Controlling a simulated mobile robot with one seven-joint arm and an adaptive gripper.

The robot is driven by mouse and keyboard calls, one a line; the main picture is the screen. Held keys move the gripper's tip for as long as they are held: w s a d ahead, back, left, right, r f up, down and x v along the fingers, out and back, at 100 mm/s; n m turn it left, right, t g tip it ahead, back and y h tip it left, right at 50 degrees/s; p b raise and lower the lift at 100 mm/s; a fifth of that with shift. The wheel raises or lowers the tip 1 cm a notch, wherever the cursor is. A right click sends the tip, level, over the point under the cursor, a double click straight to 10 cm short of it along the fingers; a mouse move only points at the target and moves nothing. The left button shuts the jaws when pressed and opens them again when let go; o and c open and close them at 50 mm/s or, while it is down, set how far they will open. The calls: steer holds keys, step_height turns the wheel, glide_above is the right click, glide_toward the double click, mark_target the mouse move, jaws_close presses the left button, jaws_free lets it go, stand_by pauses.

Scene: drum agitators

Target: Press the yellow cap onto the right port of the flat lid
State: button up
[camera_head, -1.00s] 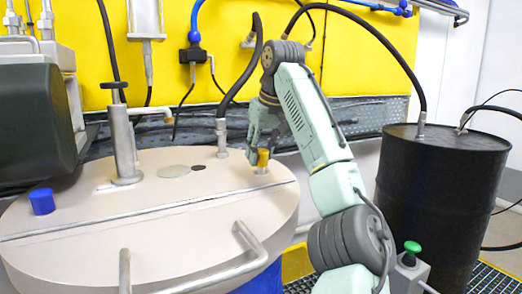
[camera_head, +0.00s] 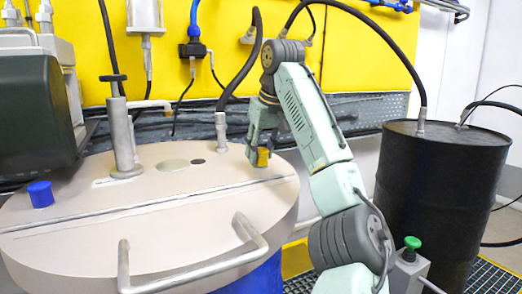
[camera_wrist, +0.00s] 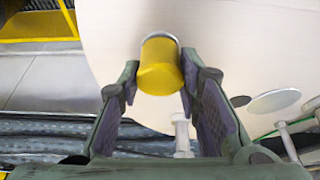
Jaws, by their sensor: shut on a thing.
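The yellow cap (camera_head: 263,157) is at the right side of the flat lid (camera_head: 215,215), low over the lid surface. My gripper (camera_head: 262,148) is shut on it from above, with a finger on each side. In the wrist view the cap (camera_wrist: 160,72) sits between the fingertips of my gripper (camera_wrist: 168,80). A thin grey rim shows at the cap's far end. The right port is hidden under the cap in the head view, and I cannot tell how fully the cap is seated.
A blue cap (camera_head: 40,194) stands on the lid's left. A hose fitting (camera_head: 221,132) rises just left of my gripper. A metal handle (camera_head: 195,271) crosses the lid's front. A black drum (camera_head: 440,195) stands at the right.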

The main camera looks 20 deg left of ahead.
steer(key=shift+f, duration=0.4)
steer(key=shift+f+b, duration=0.2)
steer(key=shift+b, duration=0.1)
steer(key=shift+c, duration=1.1)
steer(key=o, duration=1.1)
steer(key=shift+r, duration=0.1)
steer(key=shift+r, duration=0.1)
step_height(320, 180, up, 4)
steer(key=p, duration=0.4)
